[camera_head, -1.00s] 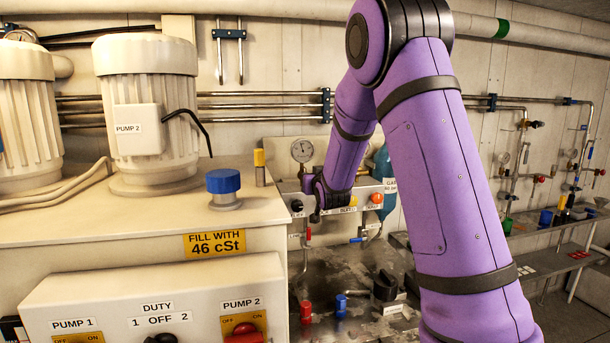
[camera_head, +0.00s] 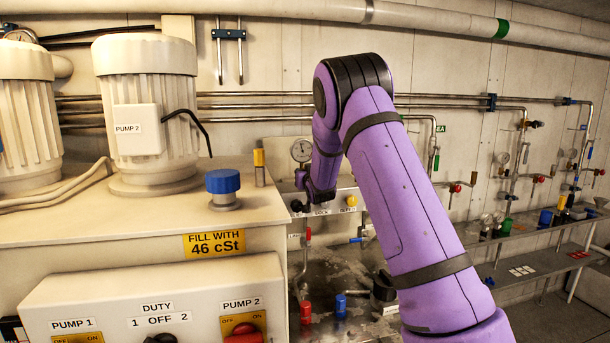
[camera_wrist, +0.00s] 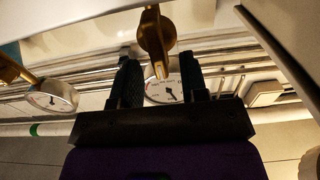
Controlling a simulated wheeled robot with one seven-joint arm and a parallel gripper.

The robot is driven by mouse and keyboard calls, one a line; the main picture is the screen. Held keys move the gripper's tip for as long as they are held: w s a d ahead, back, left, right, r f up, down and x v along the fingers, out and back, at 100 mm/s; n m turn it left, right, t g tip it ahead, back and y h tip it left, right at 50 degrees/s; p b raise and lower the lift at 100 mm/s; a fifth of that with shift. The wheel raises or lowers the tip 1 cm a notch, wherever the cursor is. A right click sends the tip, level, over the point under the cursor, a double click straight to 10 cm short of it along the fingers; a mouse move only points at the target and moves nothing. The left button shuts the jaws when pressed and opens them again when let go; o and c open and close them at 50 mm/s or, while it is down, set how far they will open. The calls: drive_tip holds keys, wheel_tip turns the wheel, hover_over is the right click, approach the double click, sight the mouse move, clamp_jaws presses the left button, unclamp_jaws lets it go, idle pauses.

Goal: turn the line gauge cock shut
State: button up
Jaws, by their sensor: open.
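My gripper (camera_wrist: 158,56) is open in the wrist view, with one dark finger on each side. A brass-coloured fitting with a narrow tip (camera_wrist: 153,36), which looks like the gauge cock, reaches down between the fingertips. A gap shows on both sides of it, and I see no clear contact. A round white gauge (camera_wrist: 163,89) lies behind it, partly hidden by my gripper. In the head view a gauge (camera_head: 302,150) stands above the panel, just left of my wrist. The cock cannot be made out there, and my fingers are mostly hidden.
A second gauge on a brass stem (camera_wrist: 52,97) is at the left of the wrist view. In the head view, the panel carries a black knob (camera_head: 297,206) and a yellow knob (camera_head: 352,201). A blue-capped filler (camera_head: 224,188) stands on the tank to the left.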

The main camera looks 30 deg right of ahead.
drive_tip(key=shift+w+d, duration=0.1)
drive_tip(key=shift+w, duration=0.25)
drive_tip(key=shift+c, duration=0.4)
clamp_jaws()
